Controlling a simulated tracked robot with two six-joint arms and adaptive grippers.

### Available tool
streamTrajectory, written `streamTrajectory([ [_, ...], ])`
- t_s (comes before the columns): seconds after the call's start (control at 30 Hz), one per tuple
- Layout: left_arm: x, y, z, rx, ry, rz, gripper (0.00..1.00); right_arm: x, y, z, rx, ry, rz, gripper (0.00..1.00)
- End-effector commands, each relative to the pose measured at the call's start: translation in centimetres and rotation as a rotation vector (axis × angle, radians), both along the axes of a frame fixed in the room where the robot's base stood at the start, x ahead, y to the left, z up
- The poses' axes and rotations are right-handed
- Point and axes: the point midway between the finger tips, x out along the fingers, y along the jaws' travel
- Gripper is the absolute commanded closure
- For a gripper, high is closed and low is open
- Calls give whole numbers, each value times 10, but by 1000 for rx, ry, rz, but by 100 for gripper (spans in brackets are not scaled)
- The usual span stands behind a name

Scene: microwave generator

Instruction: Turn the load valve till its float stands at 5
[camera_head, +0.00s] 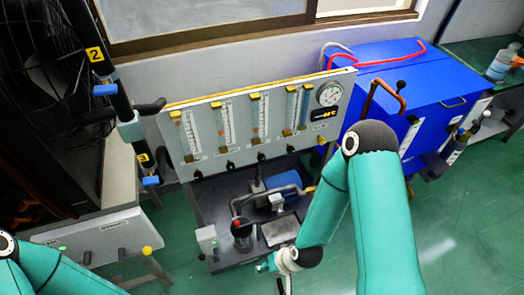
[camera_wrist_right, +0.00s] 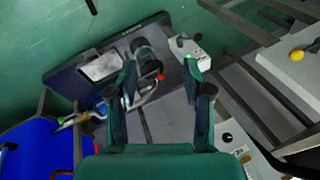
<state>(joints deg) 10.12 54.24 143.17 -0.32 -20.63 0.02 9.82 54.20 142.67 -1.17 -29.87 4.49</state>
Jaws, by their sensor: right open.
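A pale flowmeter panel (camera_head: 207,140) stands behind a dark cart, with several upright float tubes (camera_head: 260,113) and a row of black valve knobs (camera_head: 261,157) along its lower edge. The labels and float heights are too small to read, so I cannot tell which knob is the load valve. My right gripper (camera_head: 270,272) is low in front of the cart, apart from the knobs. In the right wrist view its two fingers (camera_wrist_right: 160,78) are spread and empty, above the cart. A panel corner with a black knob (camera_wrist_right: 227,137) shows at lower right there. My left gripper is out of frame.
The cart (camera_head: 212,192) carries a pump, pipes and a grey box (camera_head: 207,238). A blue cabinet (camera_head: 425,85) with a red hose stands right of the panel. A black fan (camera_head: 45,75) and a grey bench (camera_head: 90,235) are at left. Green floor lies open at right.

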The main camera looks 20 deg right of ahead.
Motion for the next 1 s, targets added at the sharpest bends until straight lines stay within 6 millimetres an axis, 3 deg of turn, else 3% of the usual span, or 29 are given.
streamTrajectory([
  [0.07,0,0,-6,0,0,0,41,37,-9,6,-7,-126,-64,41],
  [0.1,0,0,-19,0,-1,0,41,60,-15,5,-11,-206,-102,41],
  [0.2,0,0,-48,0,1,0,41,103,-29,7,-14,-366,-170,41],
  [0.37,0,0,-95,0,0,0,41,155,-50,14,-11,-586,-254,41],
  [0.5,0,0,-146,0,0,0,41,192,-70,22,-5,-780,-316,41],
  [0.7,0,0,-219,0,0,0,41,223,-94,34,2,-1023,-375,41],
  [1.0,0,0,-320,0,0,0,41,234,-119,26,-7,-1235,-410,41],
])
